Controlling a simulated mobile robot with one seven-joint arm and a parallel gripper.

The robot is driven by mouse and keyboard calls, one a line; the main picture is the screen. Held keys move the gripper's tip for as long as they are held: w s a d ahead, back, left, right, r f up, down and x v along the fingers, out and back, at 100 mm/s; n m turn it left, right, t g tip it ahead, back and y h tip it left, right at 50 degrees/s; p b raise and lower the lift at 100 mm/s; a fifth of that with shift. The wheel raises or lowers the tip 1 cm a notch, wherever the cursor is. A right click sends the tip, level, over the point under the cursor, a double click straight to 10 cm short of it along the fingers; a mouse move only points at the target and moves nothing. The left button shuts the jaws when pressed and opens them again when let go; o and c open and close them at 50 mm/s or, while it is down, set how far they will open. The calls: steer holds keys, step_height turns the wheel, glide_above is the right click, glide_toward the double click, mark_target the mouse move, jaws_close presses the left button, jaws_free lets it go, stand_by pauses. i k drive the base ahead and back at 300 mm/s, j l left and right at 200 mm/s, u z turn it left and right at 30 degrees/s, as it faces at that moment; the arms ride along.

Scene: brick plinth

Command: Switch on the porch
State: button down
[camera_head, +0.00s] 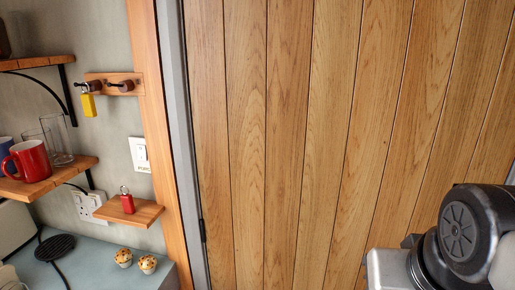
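A white wall switch (139,153) is on the grey-green wall, left of the wooden door frame. Lettering that reads like "PORC" shows just below its plate, with the end cut off by the frame. The switch's rocker is too small to tell whether it is on or off. Part of my arm shows at the lower right in front of the door, well apart from the switch. My gripper's fingers do not show.
A small shelf (146,211) with a red key fob (128,203) juts out below the switch. A peg rack (125,77) with a yellow tag (89,105) hangs above. A red mug (28,161) stands on the left shelf. Two muffins (147,264) sit on the counter (90,262). A plank door (290,140) fills the right.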

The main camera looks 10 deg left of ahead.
mark_target(142, 153)
steer(key=u, duration=1.5)
